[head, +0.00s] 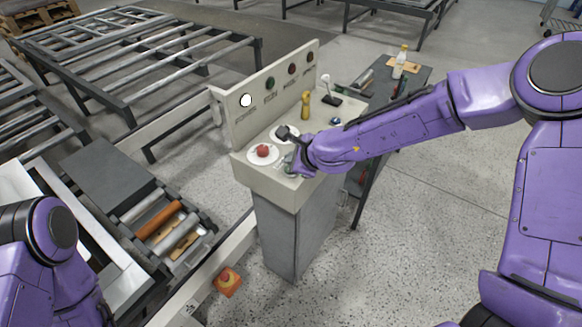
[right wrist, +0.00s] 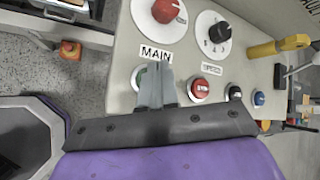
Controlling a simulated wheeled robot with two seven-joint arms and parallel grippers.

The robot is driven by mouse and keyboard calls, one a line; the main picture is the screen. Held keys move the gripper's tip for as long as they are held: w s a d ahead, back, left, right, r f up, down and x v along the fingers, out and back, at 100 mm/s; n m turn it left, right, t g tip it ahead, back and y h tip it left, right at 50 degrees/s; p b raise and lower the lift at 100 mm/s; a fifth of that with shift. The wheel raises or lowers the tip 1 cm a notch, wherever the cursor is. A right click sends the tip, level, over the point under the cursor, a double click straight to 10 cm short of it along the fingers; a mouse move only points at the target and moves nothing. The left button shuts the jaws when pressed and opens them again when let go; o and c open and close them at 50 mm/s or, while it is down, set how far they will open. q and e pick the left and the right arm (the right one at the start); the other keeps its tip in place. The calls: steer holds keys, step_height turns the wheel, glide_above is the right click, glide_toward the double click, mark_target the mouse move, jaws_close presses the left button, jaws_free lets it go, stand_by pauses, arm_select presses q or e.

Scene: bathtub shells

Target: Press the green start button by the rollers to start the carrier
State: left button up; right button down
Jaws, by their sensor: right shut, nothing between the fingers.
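The control console (head: 245,180) stands beside the rollers (head: 178,235). In the right wrist view, a green button (right wrist: 139,77) in a pale ring sits below the MAIN label on the console face, partly hidden by my fingers. My right gripper (right wrist: 156,88) is shut and empty, its fingertips over or beside the button's right part; I cannot tell whether they touch it. In the head view my right gripper (head: 291,162) is at the console's front edge, hiding the button. My left arm shows at the lower left, but its gripper is out of view.
A red knob (right wrist: 165,10) and a black knob (right wrist: 219,31) sit above the buttons. A red button (right wrist: 199,89) and a blue button (right wrist: 258,98) lie to the right. A yellow handle (head: 306,105) rises farther back. An orange box with a red button (head: 228,281) stands low beside the rollers.

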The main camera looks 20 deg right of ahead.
steer(key=shift+f, duration=0.35)
